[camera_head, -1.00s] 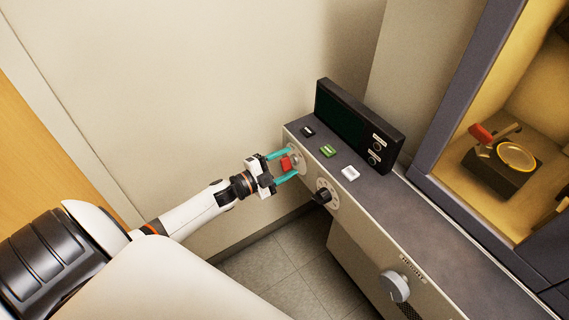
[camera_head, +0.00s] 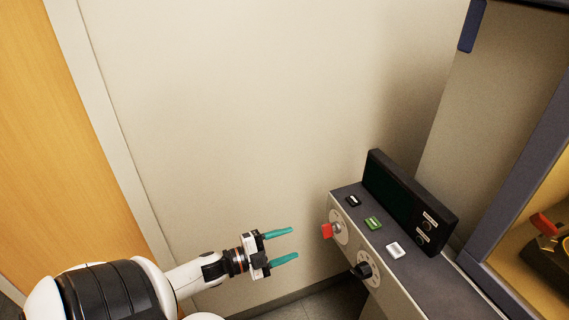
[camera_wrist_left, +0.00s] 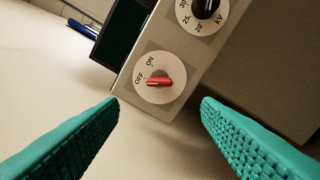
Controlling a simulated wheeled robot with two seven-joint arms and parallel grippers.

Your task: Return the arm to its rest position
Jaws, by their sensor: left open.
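My left gripper (camera_head: 285,245) is open and empty, with teal fingers apart. It is to the left of the control console (camera_head: 405,278), clear of it. The red switch handle (camera_head: 327,231) is on the console's front face. In the left wrist view the red switch handle (camera_wrist_left: 159,83) sits on a round dial marked ON and OFF, ahead of and between the open fingers, not touched. The handle lies roughly sideways there; which mark it points to I cannot tell for sure. My right gripper is in neither view.
The console top has black (camera_head: 353,201), green (camera_head: 373,223) and white (camera_head: 396,250) buttons and a dark display panel (camera_head: 408,200). A black knob (camera_head: 363,270) is beside the red switch. A yellow-lit cabinet is at the right edge. A bare wall is behind my arm.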

